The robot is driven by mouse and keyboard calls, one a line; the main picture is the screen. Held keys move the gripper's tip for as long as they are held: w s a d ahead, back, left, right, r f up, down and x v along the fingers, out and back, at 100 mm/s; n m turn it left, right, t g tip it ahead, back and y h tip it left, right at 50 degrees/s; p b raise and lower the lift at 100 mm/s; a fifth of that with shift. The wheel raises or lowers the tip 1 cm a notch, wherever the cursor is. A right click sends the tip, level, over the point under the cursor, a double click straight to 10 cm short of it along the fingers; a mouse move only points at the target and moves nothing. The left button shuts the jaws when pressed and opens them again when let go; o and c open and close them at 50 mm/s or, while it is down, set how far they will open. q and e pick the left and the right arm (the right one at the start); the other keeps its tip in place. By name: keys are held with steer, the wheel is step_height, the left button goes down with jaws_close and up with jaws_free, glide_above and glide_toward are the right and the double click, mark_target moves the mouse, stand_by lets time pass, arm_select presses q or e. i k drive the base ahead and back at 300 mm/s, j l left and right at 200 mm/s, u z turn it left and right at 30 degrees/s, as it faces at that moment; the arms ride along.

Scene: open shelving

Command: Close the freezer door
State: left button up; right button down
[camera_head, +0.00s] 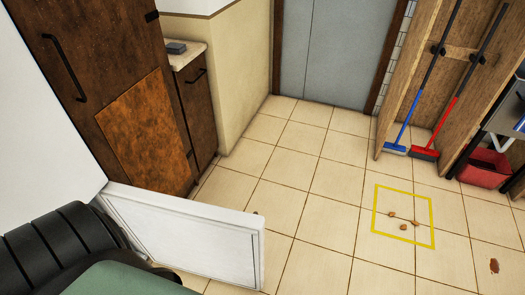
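The white freezer door (185,242) stands open at the lower left in the head view. It reaches out from the bottom right of a large white body (38,120), which looks like the freezer's side. The door's outer end (262,258) stands free over the tiled floor. Dark and green shapes in the near left corner hide part of the door's lower left side. The inside of the freezer is not visible. Neither of my grippers is in view.
A brown wooden cabinet (135,110) and a low counter (190,60) stand behind the door. Tiled floor (310,235) is clear to its right. A yellow square (433,215) marks floor with several small brown bits. A blue broom (395,149), red broom (424,154) and red bucket (485,170) stand at the right.

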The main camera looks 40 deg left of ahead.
mark_target(225, 245)
steer(key=i+l+z, duration=0.3)
steer(key=i, duration=0.15)
steer(key=i+z, duration=0.25)
steer(key=i, duration=0.15)
steer(key=i+u, duration=0.5)
steer(key=i+l+u, duration=0.2)
steer(key=u, duration=0.25)
steer(key=i+u, duration=0.15)
steer(key=u, duration=0.3)
steer(key=i+u, duration=0.15)
steer(key=u, duration=0.35)
steer(key=i+l+u, duration=0.1)
steer(key=u, duration=0.35)
steer(key=i+l+u, duration=0.1)
steer(key=u, duration=0.4)
steer(key=l+u, duration=0.25)
steer(key=u, duration=0.2)
steer(key=i+l+u, duration=0.15)
steer(key=u, duration=0.3)
steer(key=i+l+u, duration=0.2)
steer(key=u, duration=0.2)
steer(key=i+l+u, duration=0.1)
steer(key=l+u, duration=0.35)
steer(key=i+l+u, duration=0.1)
steer(key=u, duration=0.35)
steer(key=k+l, duration=0.05)
steer(key=l, duration=0.05)
